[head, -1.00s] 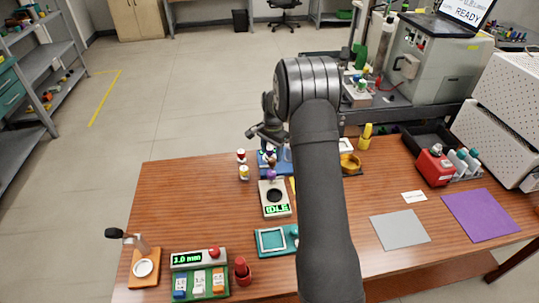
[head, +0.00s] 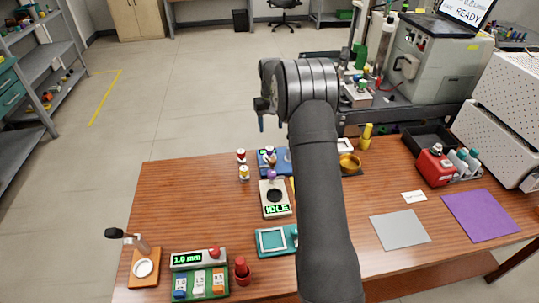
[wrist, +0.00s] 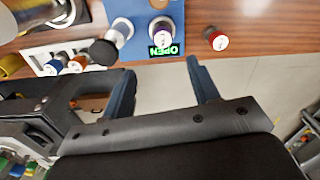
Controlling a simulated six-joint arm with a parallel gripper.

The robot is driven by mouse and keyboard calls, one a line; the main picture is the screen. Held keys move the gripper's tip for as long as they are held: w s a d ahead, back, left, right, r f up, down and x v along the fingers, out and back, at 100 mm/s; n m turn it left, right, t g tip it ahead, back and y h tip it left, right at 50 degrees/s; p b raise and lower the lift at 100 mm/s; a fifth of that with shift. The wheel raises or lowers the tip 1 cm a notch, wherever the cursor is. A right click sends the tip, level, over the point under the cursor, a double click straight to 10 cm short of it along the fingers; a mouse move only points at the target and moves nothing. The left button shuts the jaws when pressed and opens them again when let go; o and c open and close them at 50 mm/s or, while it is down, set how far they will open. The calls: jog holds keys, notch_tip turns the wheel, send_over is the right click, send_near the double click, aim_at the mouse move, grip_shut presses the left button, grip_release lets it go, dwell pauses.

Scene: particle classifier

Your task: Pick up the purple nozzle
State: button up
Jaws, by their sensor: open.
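The purple nozzle (wrist: 163,27), with a white top and a purple side, stands in the blue station (wrist: 190,14) beside a green OPEN display in the wrist view. In the head view, a small white-and-purple piece (head: 270,153) on the blue station (head: 284,158) appears to be the same nozzle. My gripper (wrist: 160,66) is open and empty, with its two blue fingers apart and the nozzle beyond their tips. In the head view my gripper (head: 261,122) is raised above the table's far edge, partly hidden by my arm.
A red-capped piece (wrist: 216,39) stands right of the station. Blue (wrist: 54,66) and orange (wrist: 78,63) nozzles are in a white rack at left. A black knob (wrist: 103,52) juts from the station.

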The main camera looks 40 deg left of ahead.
aim_at(269, 148)
notch_tip(269, 148, down, 7)
jog(key=shift+s+f, duration=0.15)
jog(key=shift+f, duration=1.2)
jog(key=shift+s+f, duration=0.15)
jog(key=shift+f, duration=1.2)
jog(key=shift+c, duration=0.4)
jog(key=c, duration=1.1)
jog(key=shift+r, duration=0.15)
